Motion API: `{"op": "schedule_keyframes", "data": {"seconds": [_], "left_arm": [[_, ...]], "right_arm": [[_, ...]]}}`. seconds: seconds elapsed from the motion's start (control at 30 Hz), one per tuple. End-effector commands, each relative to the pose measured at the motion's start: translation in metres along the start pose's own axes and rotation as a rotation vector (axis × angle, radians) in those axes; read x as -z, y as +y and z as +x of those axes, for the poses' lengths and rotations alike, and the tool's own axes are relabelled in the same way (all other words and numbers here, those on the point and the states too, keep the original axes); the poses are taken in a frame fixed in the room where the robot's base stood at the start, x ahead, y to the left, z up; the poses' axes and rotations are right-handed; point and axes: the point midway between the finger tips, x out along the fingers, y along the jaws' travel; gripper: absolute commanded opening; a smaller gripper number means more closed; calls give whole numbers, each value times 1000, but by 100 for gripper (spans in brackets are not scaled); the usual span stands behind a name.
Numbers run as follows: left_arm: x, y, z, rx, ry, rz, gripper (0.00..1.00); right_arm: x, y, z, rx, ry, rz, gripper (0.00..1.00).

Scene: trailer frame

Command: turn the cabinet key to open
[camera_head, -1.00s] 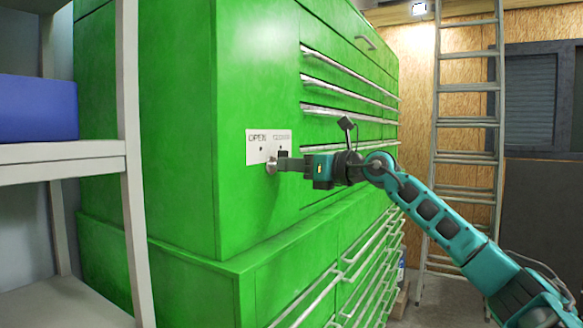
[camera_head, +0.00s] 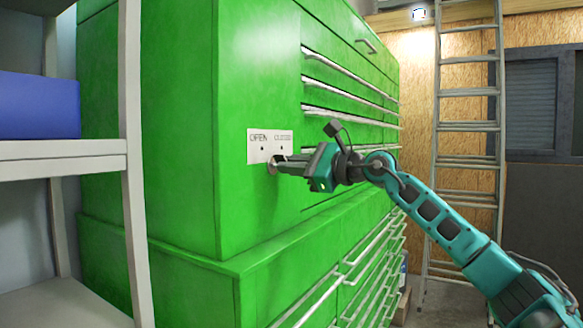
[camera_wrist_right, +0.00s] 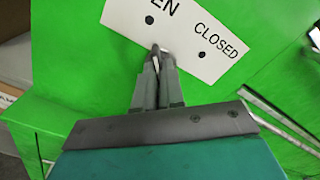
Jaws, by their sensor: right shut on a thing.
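The green cabinet (camera_head: 265,75) has a white plate (camera_head: 255,148) reading OPEN on the left and CLOSED on the right, each with a dark dot. The key (camera_head: 272,166) is a small round metal piece at the plate's lower edge, partly hidden by my fingers. My right gripper (camera_head: 281,165) is shut on the key, its wrist rolled. In the right wrist view the gripper (camera_wrist_right: 156,52) has its fingers together at the key, just below the OPEN dot, and the plate (camera_wrist_right: 180,32) looks tilted. My left gripper is not in view.
A shelf (camera_head: 65,150) with a blue box (camera_head: 38,106) stands at the left. Drawer handles (camera_head: 350,76) stick out on the cabinet's right face. A ladder (camera_head: 467,130) leans at the back right.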

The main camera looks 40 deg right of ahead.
Motion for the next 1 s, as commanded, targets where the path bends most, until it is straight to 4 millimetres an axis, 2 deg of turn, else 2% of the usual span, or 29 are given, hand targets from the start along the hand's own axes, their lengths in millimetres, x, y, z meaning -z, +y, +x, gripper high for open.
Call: {"op": "schedule_keyframes", "data": {"seconds": [0.67,0.7,0.93,1.0], "left_arm": [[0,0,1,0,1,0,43],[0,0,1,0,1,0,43],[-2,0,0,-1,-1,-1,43],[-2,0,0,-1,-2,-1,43]], "right_arm": [[0,0,0,0,0,-68,0],[0,0,0,0,0,-68,9],[0,0,0,0,0,-66,31],[0,0,0,0,0,-66,34]]}}
